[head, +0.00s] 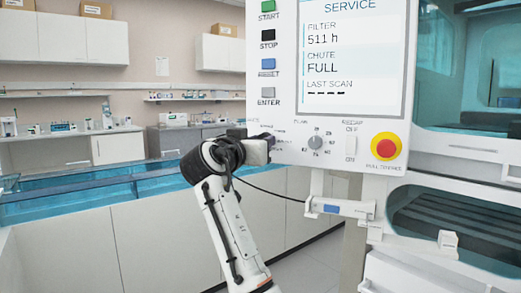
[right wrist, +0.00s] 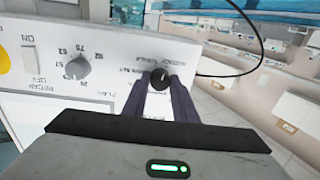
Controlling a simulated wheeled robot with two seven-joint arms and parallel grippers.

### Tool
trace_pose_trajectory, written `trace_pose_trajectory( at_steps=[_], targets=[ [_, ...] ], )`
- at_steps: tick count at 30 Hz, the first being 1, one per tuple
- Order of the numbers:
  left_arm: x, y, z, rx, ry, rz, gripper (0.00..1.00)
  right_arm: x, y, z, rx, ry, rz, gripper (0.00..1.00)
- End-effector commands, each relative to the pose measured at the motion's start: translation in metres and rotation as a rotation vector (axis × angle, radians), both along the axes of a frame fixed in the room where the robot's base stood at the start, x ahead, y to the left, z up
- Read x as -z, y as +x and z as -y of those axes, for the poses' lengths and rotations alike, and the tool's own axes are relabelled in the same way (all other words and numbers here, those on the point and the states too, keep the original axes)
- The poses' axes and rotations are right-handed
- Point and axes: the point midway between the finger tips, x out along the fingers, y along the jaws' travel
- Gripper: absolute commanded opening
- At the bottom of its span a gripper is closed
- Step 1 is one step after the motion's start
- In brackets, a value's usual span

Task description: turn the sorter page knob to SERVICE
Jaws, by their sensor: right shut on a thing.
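The sorter panel screen (head: 354,55) is headed SERVICE and lists FILTER 511 h, CHUTE FULL and LAST SCAN with dashes. The page knob (right wrist: 160,78) is a small black dial with a light pointer mark, on the white panel's lower edge area. My right gripper (right wrist: 160,92) is shut on it, one dark finger on each side. In the head view my right gripper (head: 268,140) reaches the panel's lower left corner and hides the knob. The small labels around the knob are partly covered and hard to read. My left gripper is not in view.
A grey numbered dial (head: 316,143) and a white rocker switch (head: 350,145) sit right of the knob. Beyond is a red stop button (head: 385,147) on yellow. START (head: 268,6), STOP and other buttons line the screen's left. A black cable (head: 275,192) hangs below the panel.

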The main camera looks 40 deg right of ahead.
Motion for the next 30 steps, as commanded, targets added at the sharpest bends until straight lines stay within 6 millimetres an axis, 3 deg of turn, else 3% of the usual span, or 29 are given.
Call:
trace_pose_trajectory(
  at_steps=[12,28,29,30],
  targets=[
    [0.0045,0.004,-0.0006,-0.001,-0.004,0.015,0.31,0.0025,0.0011,-0.0012,-0.001,0.086,0.147,0.03],
    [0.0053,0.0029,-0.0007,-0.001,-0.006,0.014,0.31,0.001,0.001,-0.0011,-0.002,0.096,0.165,0.03],
    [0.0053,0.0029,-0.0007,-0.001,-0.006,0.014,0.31,0.001,0.001,-0.0011,-0.002,0.096,0.165,0.3],
    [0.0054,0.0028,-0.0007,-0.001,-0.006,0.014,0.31,0.0009,0.001,-0.0011,-0.002,0.096,0.165,0.37]
  ],
)
